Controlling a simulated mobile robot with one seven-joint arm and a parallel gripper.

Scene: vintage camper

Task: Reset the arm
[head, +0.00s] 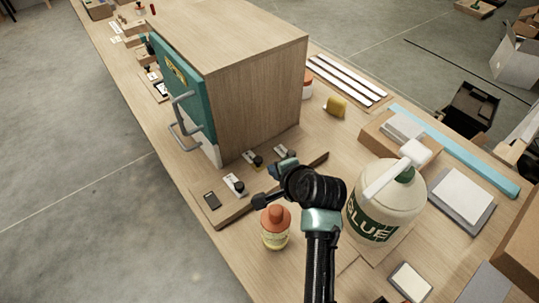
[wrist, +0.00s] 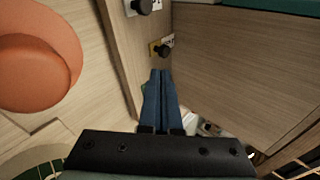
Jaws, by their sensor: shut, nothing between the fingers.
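My gripper (wrist: 160,78) shows in the wrist view with its two blue fingers together and nothing between them. The fingers point at a knob on a yellow plate (wrist: 161,47), but I cannot tell whether they touch it. In the head view my black and teal arm reaches up from the bottom edge. Its end is over the board with knobs, in front of the wooden cabinet, and the fingertips are hard to make out there.
A wooden cabinet (head: 258,92) with a teal door (head: 182,85) stands behind the knob board (head: 222,213). An orange-capped bottle (head: 275,236) stands left of my arm, a large glue jug (head: 386,205) close on its right. The tabletop front left is clear.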

